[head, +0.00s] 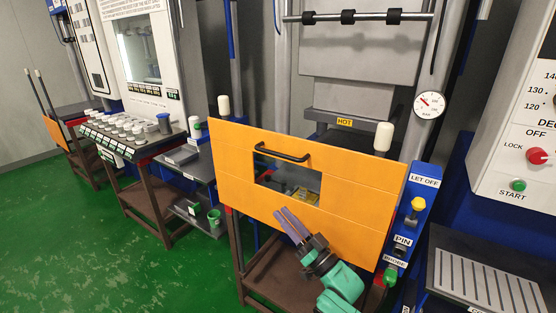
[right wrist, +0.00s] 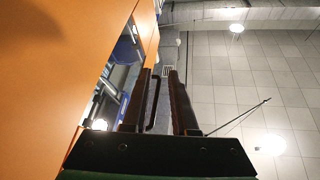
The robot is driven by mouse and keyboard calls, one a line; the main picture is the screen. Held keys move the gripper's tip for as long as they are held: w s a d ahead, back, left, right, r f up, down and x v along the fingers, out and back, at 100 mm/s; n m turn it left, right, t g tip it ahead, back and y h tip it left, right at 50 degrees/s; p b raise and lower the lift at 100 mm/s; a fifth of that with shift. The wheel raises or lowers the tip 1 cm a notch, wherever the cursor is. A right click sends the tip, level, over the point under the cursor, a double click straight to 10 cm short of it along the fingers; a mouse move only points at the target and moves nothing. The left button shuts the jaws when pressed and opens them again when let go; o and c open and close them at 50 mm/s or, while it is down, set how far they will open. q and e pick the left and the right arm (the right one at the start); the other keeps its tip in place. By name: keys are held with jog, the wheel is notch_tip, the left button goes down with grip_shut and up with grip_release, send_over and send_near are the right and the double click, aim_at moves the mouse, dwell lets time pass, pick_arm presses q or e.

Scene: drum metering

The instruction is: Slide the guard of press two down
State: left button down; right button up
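The orange guard (head: 240,190) stands across the front of the nearest press, with a window (head: 288,180) in its middle. No number for this press is legible. Its black bar handle (head: 282,152) is above the window. My right gripper (head: 284,213) is in front of the guard's lower half, below the handle and apart from it. In the right wrist view its two dark fingers (right wrist: 160,95) stand apart, with the handle (right wrist: 153,105) seen in line with the gap between them, beyond. The guard (right wrist: 60,70) fills the left of that view. My left gripper is not in view.
White-knobbed posts (head: 383,138) rise behind the guard's top edge. A blue button panel (head: 404,220) stands close on the right, and a slotted tray (head: 487,277) beyond it. Another machine with a table of white pots (head: 120,126) is at left. Green floor (head: 80,230) lies open there.

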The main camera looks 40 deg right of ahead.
aim_at(278, 154)
jog(key=s+d+r+t, duration=0.4)
jog(key=r, duration=0.2)
jog(key=shift+y, duration=0.4)
jog(key=p+x, duration=0.2)
jog(key=x, duration=0.4)
jog(key=p+x, duration=0.3)
jog(key=x, duration=0.4)
jog(key=shift+w+a+f, duration=0.15)
jog(key=shift+w+f, duration=0.05)
jog(key=shift+f, duration=0.05)
jog(key=shift+w+a+r, duration=0.1)
jog(key=shift+w+r, duration=0.15)
jog(key=shift+w, duration=0.15)
grip_shut()
jog(key=shift+f, duration=0.1)
